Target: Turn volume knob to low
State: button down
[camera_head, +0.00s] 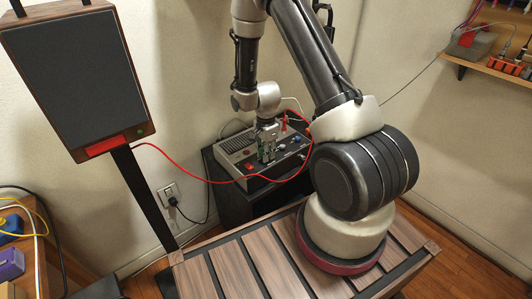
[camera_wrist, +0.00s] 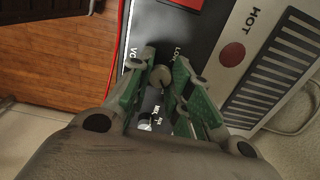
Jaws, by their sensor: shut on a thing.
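A grey and black control box (camera_head: 237,145) with a slotted top sits on a dark stand against the wall. My gripper (camera_head: 266,158) points down over its control panel. In the wrist view, the panel (camera_wrist: 178,30) carries the letters "VO" and "LO", partly cut off or covered. The green-padded fingers of my gripper (camera_wrist: 163,64) are closed on a small grey round knob (camera_wrist: 160,77), one finger on each side. The knob's pointer direction cannot be made out. In the head view my fingers hide the knob.
A red cable (camera_head: 190,177) runs from the speaker (camera_head: 77,75) to the box. A red dot (camera_wrist: 232,53) beside "HOT" lies right of my fingers.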

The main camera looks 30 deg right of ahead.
jog(key=n, duration=1.1)
jog(key=shift+n, duration=0.3)
jog(key=n, duration=1.1)
jog(key=shift+n, duration=0.3)
jog(key=c, duration=1.3)
grip_release()
jog(key=shift+o, duration=0.2)
notch_tip(320, 180, up, 12)
